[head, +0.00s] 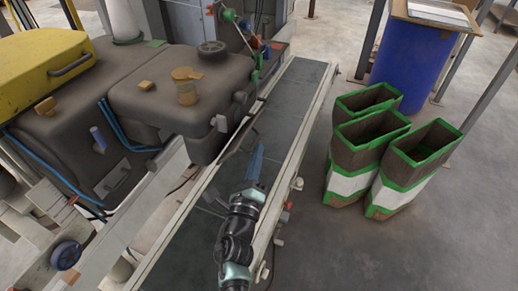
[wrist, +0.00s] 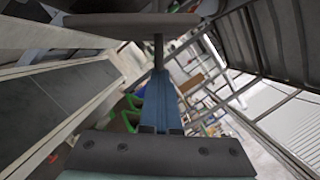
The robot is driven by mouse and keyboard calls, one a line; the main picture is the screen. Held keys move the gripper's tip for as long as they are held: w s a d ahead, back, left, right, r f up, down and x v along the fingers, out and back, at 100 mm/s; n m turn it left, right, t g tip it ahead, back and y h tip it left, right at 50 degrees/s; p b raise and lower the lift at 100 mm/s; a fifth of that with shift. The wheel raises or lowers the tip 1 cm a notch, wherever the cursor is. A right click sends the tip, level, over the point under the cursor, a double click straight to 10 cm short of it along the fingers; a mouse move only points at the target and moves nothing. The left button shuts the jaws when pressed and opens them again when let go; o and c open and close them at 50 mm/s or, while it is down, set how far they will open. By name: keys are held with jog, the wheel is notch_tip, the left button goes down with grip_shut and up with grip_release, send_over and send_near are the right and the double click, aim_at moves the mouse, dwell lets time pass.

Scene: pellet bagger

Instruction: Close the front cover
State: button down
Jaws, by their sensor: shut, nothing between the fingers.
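My gripper (head: 256,155) is over the dark conveyor belt in the head view, its blue fingers pointing up the picture. The fingers are together and empty; they also show in the wrist view (wrist: 159,95). The machine's dark grey housing (head: 175,95) is left of the gripper, with a small latch-like part (head: 220,124) on its belt side. Which panel is the front cover, and whether it stands open, I cannot tell clearly. In the wrist view a dark bar (wrist: 125,19) with a thin stem lies beyond the fingertips; I cannot tell if they touch.
The conveyor belt (head: 291,98) has pale side rails. Several open brown, white and green bags (head: 386,196) stand on the floor to its right, before a blue drum (head: 408,62). A yellow hood (head: 40,70) with a handle is at the far left. Floor at lower right is clear.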

aim_at(253, 147)
jog(key=r+n+p, duration=0.1)
jog(key=p, duration=0.1)
jog(key=r+n+y+p, duration=0.1)
jog(key=r+n+p, duration=0.1)
jog(key=shift+w+a, duration=0.1)
jog(key=shift+a, duration=0.3)
jog(key=n+p, duration=0.1)
jog(key=a+r+n+g+p, duration=0.1)
jog(key=n+p, duration=0.1)
jog(key=shift+w, duration=0.15)
jog(key=shift+w+a+r+p, duration=0.1)
jog(key=shift+a+r+p, duration=0.05)
jog(key=shift+p, duration=0.35)
jog(key=shift+a, duration=0.15)
